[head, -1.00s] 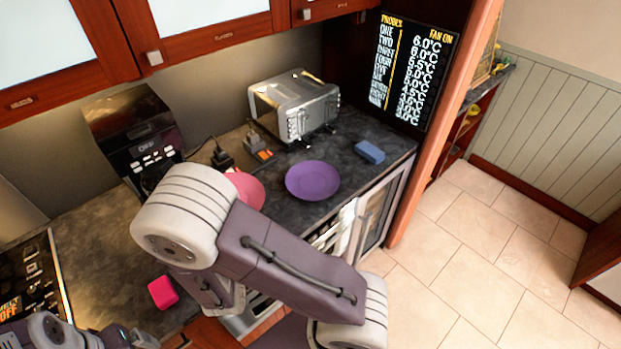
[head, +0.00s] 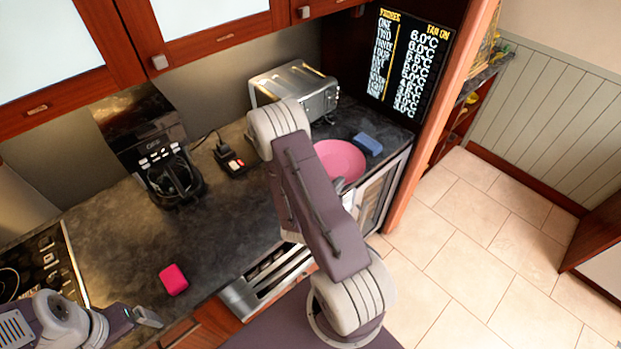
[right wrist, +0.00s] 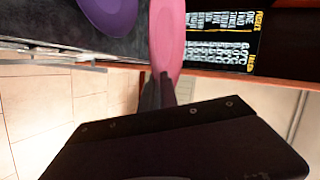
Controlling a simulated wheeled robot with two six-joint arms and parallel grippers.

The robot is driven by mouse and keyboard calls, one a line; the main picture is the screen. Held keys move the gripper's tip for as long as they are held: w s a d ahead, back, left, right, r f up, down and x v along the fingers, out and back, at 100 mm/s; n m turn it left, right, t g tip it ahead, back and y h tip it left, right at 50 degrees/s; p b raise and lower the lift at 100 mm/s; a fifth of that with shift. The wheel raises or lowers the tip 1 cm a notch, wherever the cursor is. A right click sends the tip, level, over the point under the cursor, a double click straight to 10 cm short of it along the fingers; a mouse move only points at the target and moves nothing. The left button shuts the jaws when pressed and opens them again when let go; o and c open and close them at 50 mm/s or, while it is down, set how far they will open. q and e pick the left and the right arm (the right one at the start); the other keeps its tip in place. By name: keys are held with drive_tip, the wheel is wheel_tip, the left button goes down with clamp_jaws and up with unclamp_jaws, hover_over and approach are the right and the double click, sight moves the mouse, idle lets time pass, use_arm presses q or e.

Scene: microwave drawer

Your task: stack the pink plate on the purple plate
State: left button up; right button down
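The pink plate (head: 341,160) is at the right part of the counter, partly hidden by my right arm. In the right wrist view, my right gripper (right wrist: 160,88) is shut on the rim of the pink plate (right wrist: 167,38). The plate is held above the counter and looks narrow from there. The purple plate (right wrist: 108,14) lies on the counter beside it in that view, cut off by the top edge. In the head view the purple plate is hidden behind the pink plate and my arm. My left gripper (head: 149,317) is low at the left, holding nothing visible.
A toaster (head: 300,88) stands behind the plate and a blue sponge-like block (head: 367,144) lies to its right. A coffee maker (head: 160,160), a small dark device (head: 230,160) and a pink block (head: 173,279) are further left. The middle counter is clear.

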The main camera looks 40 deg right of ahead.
drive_tip(key=w+f+b, duration=0.1)
drive_tip(key=w+a+b, duration=0.1)
drive_tip(key=shift+w+f, duration=0.4)
drive_tip(key=w+f, duration=0.2)
drive_tip(key=f, duration=0.1)
drive_tip(key=w+a+f+p, duration=0.1)
drive_tip(key=w+f, duration=0.1)
drive_tip(key=w, duration=0.1)
drive_tip(key=w+a+f, duration=0.1)
drive_tip(key=w+f, duration=0.1)
drive_tip(key=f, duration=0.1)
drive_tip(key=shift+w+a+f+p, duration=0.1)
drive_tip(key=shift+w+f+p, duration=0.25)
drive_tip(key=shift+p, duration=0.05)
drive_tip(key=shift+w+f, duration=0.1)
drive_tip(key=shift+f, duration=0.1)
use_arm(q)
drive_tip(key=shift+f, duration=0.9)
drive_tip(key=shift+f, duration=0.1)
use_arm(e)
drive_tip(key=shift+f, duration=0.1)
